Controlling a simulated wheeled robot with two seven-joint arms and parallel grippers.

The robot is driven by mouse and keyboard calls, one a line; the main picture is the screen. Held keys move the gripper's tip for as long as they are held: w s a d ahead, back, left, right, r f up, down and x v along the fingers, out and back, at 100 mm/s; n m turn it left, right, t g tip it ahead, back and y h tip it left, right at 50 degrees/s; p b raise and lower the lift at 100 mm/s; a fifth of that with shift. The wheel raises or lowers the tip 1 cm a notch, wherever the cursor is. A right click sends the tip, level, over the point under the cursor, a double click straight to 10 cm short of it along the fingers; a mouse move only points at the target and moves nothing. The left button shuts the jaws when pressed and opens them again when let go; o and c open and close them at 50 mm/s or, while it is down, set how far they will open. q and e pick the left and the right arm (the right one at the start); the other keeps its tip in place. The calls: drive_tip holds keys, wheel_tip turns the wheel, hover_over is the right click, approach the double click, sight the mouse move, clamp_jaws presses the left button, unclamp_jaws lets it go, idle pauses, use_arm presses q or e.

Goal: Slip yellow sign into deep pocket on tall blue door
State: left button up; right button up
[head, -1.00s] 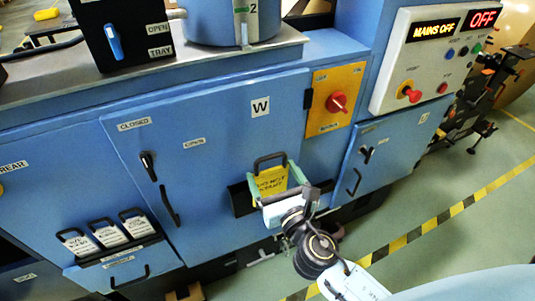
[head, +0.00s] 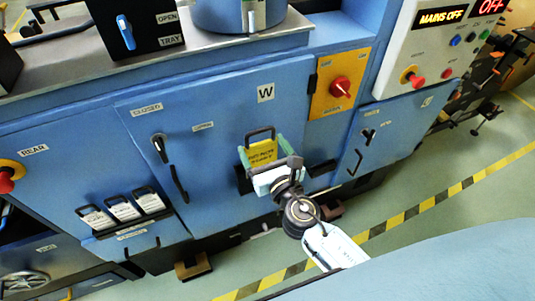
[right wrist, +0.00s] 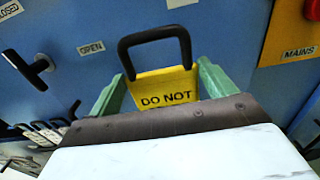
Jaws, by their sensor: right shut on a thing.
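The yellow sign (head: 262,154), with black lettering and a black loop handle, is upright in front of the tall blue door (head: 220,110). My right gripper (head: 262,149) is shut on it, with a green finger at each side. In the right wrist view the sign (right wrist: 165,88) reads "DO NOT"; its lower part is hidden behind my gripper. My left gripper is out of view.
A door handle (head: 180,184) and a latch (head: 159,147) stick out left of the sign. A red knob (head: 341,87) on a yellow plate is up right. Tagged cards (head: 123,208) stand at lower left. Striped tape (head: 400,218) crosses the open floor.

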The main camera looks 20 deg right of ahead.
drive_tip(key=shift+w+a+f+b, duration=0.1)
drive_tip(key=shift+w+f+b, duration=0.1)
drive_tip(key=shift+w, duration=1.35)
drive_tip(key=shift+w+f+b, duration=0.1)
drive_tip(key=shift+w+b, duration=0.05)
drive_tip(key=shift+w, duration=1.4)
drive_tip(key=shift+s+f+b, duration=0.1)
drive_tip(key=shift+f+b, duration=6)
drive_tip(key=shift+f, duration=0.3)
use_arm(q)
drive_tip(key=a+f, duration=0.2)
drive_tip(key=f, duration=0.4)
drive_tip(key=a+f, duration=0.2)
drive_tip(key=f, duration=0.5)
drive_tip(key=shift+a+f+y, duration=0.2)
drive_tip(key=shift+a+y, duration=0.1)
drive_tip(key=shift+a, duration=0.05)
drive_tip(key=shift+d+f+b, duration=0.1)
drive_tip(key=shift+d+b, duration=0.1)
drive_tip(key=shift+b, duration=0.15)
use_arm(e)
drive_tip(key=shift+f, duration=0.1)
use_arm(q)
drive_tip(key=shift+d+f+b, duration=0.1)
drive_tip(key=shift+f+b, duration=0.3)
drive_tip(key=shift+b, duration=0.05)
use_arm(e)
drive_tip(key=shift+f, duration=0.45)
drive_tip(key=o, duration=0.9)
